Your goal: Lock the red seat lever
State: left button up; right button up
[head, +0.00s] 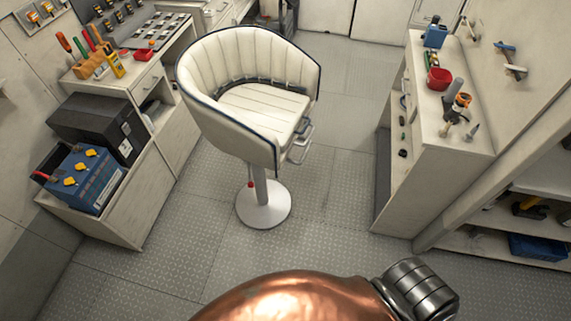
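A white padded helm seat (225,85) with dark piping stands on a single post in the middle of the head view. A small red lever (250,184) shows on the left side of the post, under the seat. It is too small to tell whether it is locked. The post (260,182) rises from a round white base (264,205) on the floor. Neither of my grippers shows in the head view.
A workbench (148,80) with tools and a crate with a blue battery (85,180) stand at left. A white cabinet (445,130) with a red cup (439,78) stands at right. The patterned floor (330,225) around the seat base is clear.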

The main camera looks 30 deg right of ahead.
aim_at(251, 184)
jog(key=u, duration=1.5)
jog(key=k, duration=0.85)
jog(key=z, duration=1.25)
jog(key=i, duration=0.55)
